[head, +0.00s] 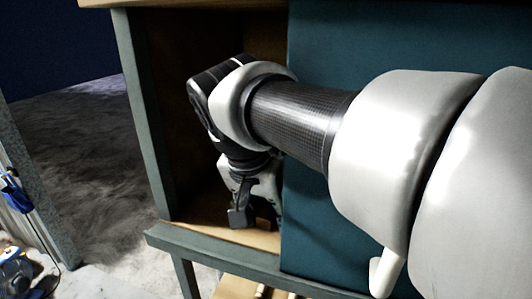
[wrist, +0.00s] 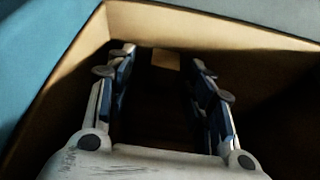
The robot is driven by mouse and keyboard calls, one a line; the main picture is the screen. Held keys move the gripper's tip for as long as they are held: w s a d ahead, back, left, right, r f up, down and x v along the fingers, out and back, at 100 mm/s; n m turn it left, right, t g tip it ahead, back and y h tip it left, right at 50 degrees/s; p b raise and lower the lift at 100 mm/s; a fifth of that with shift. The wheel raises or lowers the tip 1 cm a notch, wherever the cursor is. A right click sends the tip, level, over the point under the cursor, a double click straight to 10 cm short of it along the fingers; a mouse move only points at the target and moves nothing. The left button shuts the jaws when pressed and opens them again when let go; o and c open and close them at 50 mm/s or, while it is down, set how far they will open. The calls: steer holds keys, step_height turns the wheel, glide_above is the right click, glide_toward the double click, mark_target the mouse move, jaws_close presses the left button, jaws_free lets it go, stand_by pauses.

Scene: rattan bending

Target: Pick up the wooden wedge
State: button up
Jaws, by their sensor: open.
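A small tan piece, which looks like the wooden wedge (wrist: 165,60), lies in the dark inside of the cabinet, seen between my fingertips in the wrist view. Its full shape is unclear in the shadow. My gripper (wrist: 163,70) is open, with one finger on each side of the piece in the picture; I cannot tell whether either touches it. In the head view my gripper (head: 255,215) points down inside the open cabinet compartment, low near its floor, and the wedge cannot be made out there.
The compartment has a green frame and a wooden floor (head: 215,234). A teal panel (head: 310,225) closes the cabinet's right side, close to my arm. The wrist view shows lit wooden walls (wrist: 210,27) around my gripper. Grey floor (head: 85,150) is open at left.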

steer(key=shift+s+a+r, duration=0.15)
steer(key=shift+s+a, duration=0.1)
steer(key=shift+s, duration=0.2)
steer(key=shift+c, duration=0.6)
steer(key=shift+w+d, duration=0.1)
steer(key=shift+w, duration=0.15)
steer(key=c, duration=0.4)
steer(key=shift+s, duration=0.1)
steer(key=c, duration=0.4)
steer(key=shift+c, duration=0.2)
steer(key=shift+r, duration=0.1)
